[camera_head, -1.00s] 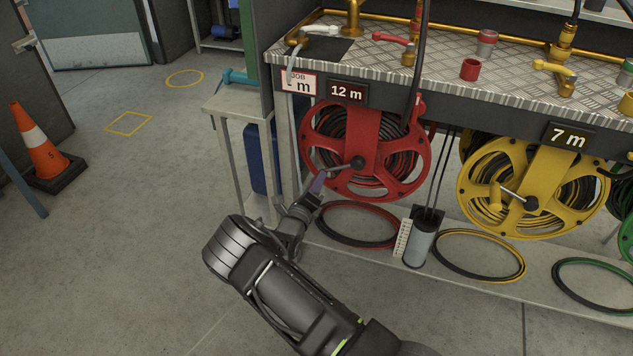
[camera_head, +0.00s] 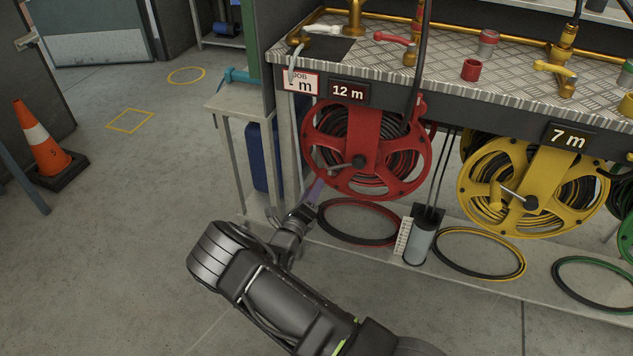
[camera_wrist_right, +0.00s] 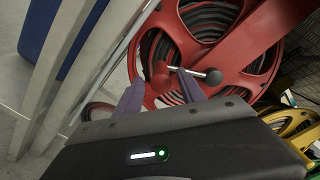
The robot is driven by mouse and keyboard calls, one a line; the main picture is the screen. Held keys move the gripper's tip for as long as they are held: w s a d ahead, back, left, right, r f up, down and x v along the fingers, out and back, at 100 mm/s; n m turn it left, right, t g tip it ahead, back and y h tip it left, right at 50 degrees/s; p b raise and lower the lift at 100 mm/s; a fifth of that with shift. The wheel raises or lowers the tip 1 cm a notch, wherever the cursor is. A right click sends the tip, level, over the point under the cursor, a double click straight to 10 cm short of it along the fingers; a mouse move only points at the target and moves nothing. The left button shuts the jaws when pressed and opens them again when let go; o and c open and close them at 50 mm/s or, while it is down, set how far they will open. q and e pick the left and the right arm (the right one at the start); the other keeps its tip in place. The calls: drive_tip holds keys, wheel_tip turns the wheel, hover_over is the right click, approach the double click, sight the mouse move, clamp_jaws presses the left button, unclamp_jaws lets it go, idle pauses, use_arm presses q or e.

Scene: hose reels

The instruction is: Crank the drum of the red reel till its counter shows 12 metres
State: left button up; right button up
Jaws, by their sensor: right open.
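The red reel (camera_head: 366,148) hangs under the bench, with black hose wound on its drum. Its counter (camera_head: 348,92) reads 12 m. Its crank (camera_head: 346,165) points left and slightly down from the dark hub. In the right wrist view, the red crank knob (camera_wrist_right: 162,76) shows just beyond the fingertips. My right gripper (camera_head: 316,190) is open and empty, below and left of the crank, apart from it. Its two spread purple fingers (camera_wrist_right: 160,92) also show in the right wrist view. My left gripper is out of view.
A JOB sign (camera_head: 299,82) has its number partly hidden by a pale hose. A grey stand (camera_head: 240,104) is close left of the red reel. The yellow reel (camera_head: 533,187), counter 7 m, is to the right. A grey cylinder (camera_head: 420,243) stands on the low shelf.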

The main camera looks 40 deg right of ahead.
drive_tip(key=v, duration=0.3)
drive_tip(key=shift+s+d, duration=0.1)
idle(0.4)
